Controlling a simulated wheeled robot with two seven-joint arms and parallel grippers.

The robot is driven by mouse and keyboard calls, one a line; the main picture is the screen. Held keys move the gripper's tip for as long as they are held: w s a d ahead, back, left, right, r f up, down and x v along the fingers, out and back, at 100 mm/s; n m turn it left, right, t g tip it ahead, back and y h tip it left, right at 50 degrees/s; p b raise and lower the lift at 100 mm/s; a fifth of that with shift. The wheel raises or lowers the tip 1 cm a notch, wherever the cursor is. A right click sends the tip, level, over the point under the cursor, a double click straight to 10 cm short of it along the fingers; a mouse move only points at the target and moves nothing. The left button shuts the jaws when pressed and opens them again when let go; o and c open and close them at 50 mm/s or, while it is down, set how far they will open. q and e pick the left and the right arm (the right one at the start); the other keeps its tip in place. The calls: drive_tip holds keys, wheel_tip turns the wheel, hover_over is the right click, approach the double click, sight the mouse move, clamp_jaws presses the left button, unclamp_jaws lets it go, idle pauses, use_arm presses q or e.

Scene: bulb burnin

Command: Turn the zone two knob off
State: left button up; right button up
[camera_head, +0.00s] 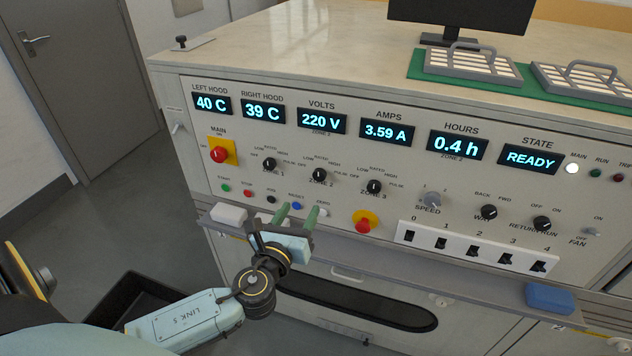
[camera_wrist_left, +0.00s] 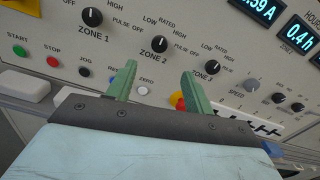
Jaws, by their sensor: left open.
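The zone two knob (camera_head: 320,174) is a small black dial in the middle of the row of three zone knobs on the panel. It also shows in the left wrist view (camera_wrist_left: 159,44), ahead of and between the fingertips. Its pointer is too small to read surely. My left gripper (camera_head: 298,211) is open and empty, with green fingers, below the knob and apart from it. In the left wrist view the open fingers (camera_wrist_left: 159,72) point toward the panel. My right gripper is not in view.
The zone one knob (camera_head: 269,163) and zone three knob (camera_head: 374,186) flank it. A red emergency button (camera_head: 363,225) sits lower right, push buttons (camera_head: 247,193) lower left. A ledge holding a white block (camera_head: 229,213) and a blue block (camera_head: 550,297) runs below.

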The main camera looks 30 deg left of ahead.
sight(318, 176)
use_arm(q)
drive_tip(key=x, duration=1.1)
drive_tip(key=shift+b, duration=0.4)
drive_tip(key=shift+w+a, duration=0.1)
drive_tip(key=shift+w, duration=0.4)
drive_tip(key=c, duration=1)
